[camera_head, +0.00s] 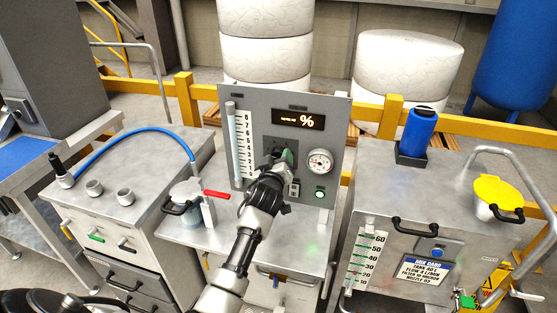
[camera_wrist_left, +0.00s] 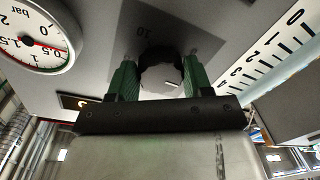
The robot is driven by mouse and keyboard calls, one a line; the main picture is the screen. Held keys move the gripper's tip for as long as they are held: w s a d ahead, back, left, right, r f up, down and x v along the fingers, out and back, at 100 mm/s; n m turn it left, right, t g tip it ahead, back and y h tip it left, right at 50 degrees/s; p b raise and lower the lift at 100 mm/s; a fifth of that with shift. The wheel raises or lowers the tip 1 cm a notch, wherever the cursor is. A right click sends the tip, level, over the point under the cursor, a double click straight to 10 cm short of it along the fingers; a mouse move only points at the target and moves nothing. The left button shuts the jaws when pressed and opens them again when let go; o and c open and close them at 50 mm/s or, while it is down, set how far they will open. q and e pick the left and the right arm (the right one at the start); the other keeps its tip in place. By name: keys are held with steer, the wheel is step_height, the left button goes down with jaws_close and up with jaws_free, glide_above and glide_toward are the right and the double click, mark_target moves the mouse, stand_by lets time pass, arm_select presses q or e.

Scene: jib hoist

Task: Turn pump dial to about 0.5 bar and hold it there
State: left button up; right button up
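My left gripper (camera_head: 284,157) reaches up to the grey upright panel (camera_head: 337,122). In the left wrist view its two green fingers (camera_wrist_left: 161,82) stand on either side of the round pump dial (camera_wrist_left: 160,74) and appear to touch it. A small white mark shows on the dial's face. In the head view the gripper hides the dial. The round white pressure gauge (camera_head: 320,161), marked in bar, is right of the gripper. It also shows in the left wrist view (camera_wrist_left: 36,30), cut off, with red on its face; I cannot read it exactly. My right gripper is out of view.
A level tube with a numbered scale (camera_head: 240,140) and an orange-lit display (camera_head: 298,120) are on the panel. A lidded pot (camera_head: 187,196) with a red-handled valve (camera_head: 215,195) stands left on the bench. A steel tank (camera_head: 440,210) is at the right.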

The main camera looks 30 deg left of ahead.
arm_select(q)
steer(key=c, duration=0.4)
steer(key=shift+f+m, duration=0.1)
steer(key=shift+m, duration=0.2)
steer(key=m+b, duration=0.1)
steer(key=m, duration=1)
steer(key=shift+a+t, duration=0.2)
steer(key=shift+t, duration=0.2)
steer(key=shift+m, duration=0.4)
steer(key=o, duration=0.9)
steer(key=shift+s, duration=0.15)
